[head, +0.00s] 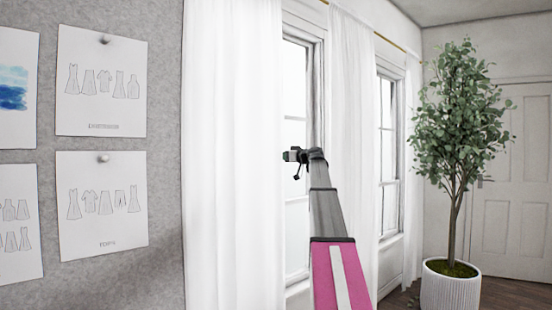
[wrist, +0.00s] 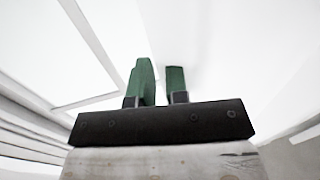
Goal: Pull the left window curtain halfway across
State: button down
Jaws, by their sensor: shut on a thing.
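The left window curtain (head: 233,150) is white and hangs in long folds from the ceiling area, beside the grey board. My gripper (head: 288,156) is at its right edge, about mid-height in the head view. In the wrist view, the two green fingers of my gripper (wrist: 158,78) are a small gap apart, with white curtain cloth (wrist: 190,35) at their tips. The gripper is shut on the curtain edge. The exact pinch of cloth is too washed out to make out.
The left window (head: 296,120) shows right of the curtain, with another white curtain (head: 352,130) beyond it. A potted tree (head: 450,285) stands at the right before a white door (head: 515,190). A pinboard (head: 110,20) with sheets fills the left.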

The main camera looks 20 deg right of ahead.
jog(key=shift+w+d, duration=0.15)
jog(key=shift+d, duration=0.25)
jog(key=c, duration=1.1)
grip_release()
jog(key=v, duration=1.1)
jog(key=shift+w, duration=0.1)
